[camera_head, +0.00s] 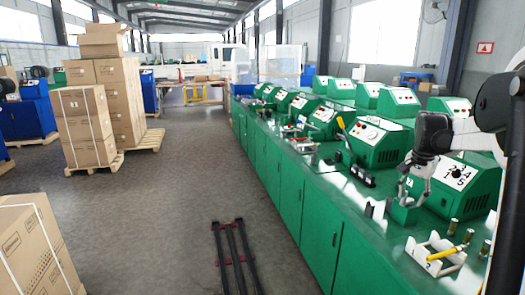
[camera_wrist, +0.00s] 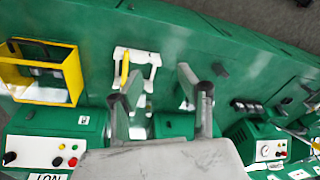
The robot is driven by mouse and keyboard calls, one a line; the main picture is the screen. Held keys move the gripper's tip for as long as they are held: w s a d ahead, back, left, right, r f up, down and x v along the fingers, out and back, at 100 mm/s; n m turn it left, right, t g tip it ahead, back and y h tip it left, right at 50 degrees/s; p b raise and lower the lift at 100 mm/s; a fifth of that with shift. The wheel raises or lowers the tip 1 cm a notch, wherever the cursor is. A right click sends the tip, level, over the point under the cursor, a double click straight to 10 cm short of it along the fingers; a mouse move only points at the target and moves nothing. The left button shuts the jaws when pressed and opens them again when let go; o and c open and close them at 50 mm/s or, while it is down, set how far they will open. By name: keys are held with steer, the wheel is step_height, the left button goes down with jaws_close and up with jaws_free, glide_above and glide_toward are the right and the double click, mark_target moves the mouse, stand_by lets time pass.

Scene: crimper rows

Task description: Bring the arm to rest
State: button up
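My gripper (camera_head: 412,187) hangs from my arm at the right, over the green workbench (camera_head: 335,232) in front of the nearest crimper machine (camera_head: 455,185). In the wrist view my gripper (camera_wrist: 162,95) has its two fingers spread apart, with nothing held between them. A small green fixture (camera_head: 405,210) is just below the fingers in the head view; I cannot tell whether they touch it. A white holder (camera_head: 436,254) with a yellow-handled piece (camera_head: 442,253) sits on the bench nearer the camera. The holder also shows in the wrist view (camera_wrist: 150,57).
Green machines (camera_head: 375,142) line the bench. Small brass cylinders (camera_head: 453,225) stand near the right bench edge. A yellow frame (camera_wrist: 72,75) is at left in the wrist view. Stacked cartons (camera_head: 85,125) stand on pallets across the open floor (camera_head: 165,220).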

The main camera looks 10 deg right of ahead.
steer(key=s+a+r+n+t, duration=0.1)
steer(key=s+a+r+n, duration=0.15)
steer(key=a, duration=0.65)
steer(key=s+a+r+n+t, duration=0.1)
steer(key=s+a+n, duration=0.15)
steer(key=a, duration=0.55)
steer(key=s+a+r+n+t, duration=0.1)
steer(key=s+a+r, duration=0.15)
steer(key=a, duration=0.65)
steer(key=s+a+f+n+t, duration=0.1)
steer(key=s+a+f+n, duration=0.2)
steer(key=s+a, duration=0.4)
steer(key=s+a+f+n+t+y, duration=0.1)
steer(key=s+a+f+n, duration=0.3)
steer(key=s+a, duration=0.4)
steer(key=shift+a+f+t, duration=0.3)
steer(key=shift+a+f, duration=0.1)
steer(key=shift+a, duration=0.25)
steer(key=shift+s, duration=0.1)
